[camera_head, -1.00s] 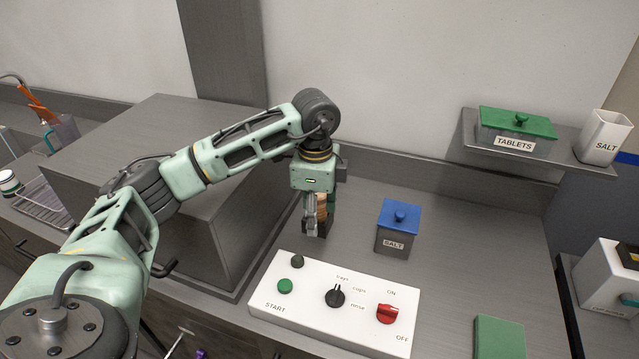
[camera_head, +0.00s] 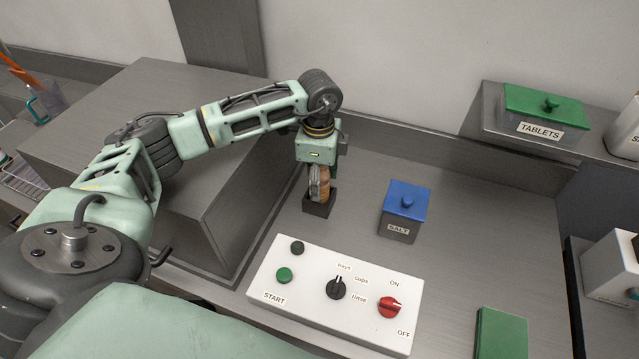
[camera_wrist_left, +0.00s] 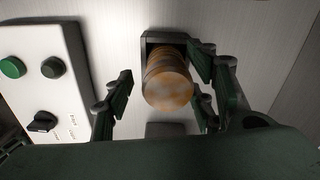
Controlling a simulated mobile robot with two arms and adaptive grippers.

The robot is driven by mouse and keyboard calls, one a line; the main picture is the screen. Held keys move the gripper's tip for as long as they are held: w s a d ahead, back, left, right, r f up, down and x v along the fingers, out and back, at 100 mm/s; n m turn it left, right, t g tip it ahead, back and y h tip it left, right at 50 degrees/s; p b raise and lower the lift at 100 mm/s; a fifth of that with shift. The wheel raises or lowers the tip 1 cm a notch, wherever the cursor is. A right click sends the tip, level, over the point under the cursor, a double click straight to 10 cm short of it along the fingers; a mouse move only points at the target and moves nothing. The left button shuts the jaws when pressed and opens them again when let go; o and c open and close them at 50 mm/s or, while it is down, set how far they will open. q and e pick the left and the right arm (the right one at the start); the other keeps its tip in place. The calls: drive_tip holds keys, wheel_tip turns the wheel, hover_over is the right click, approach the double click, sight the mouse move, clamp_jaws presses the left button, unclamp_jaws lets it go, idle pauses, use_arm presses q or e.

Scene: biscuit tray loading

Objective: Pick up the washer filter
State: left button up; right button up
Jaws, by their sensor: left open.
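The washer filter looks to be the brown, ribbed cylinder (camera_head: 324,184) standing in a small dark square holder (camera_head: 319,209) on the grey counter. In the left wrist view, the cylinder's round orange-brown end (camera_wrist_left: 168,90) faces the camera, with the holder (camera_wrist_left: 152,38) behind it. My left gripper (camera_head: 318,188) points down over the cylinder and partly hides it. In the wrist view, the open fingers (camera_wrist_left: 160,62) stand on either side of the cylinder, with a clear gap on the left. Contact on the right cannot be told. My right gripper is not in view.
A white control panel (camera_head: 314,318) with knobs and buttons lies in front of the holder. A blue-lidded salt box (camera_head: 404,211) stands to the right. A large grey block (camera_head: 160,140) rises on the left. A green-lidded tablets box (camera_head: 540,118) sits on a back-right shelf.

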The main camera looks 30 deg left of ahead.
use_arm(q)
drive_tip(key=shift+w+a+f, duration=0.1)
drive_tip(key=shift+f, duration=0.85)
drive_tip(key=c, duration=1.2)
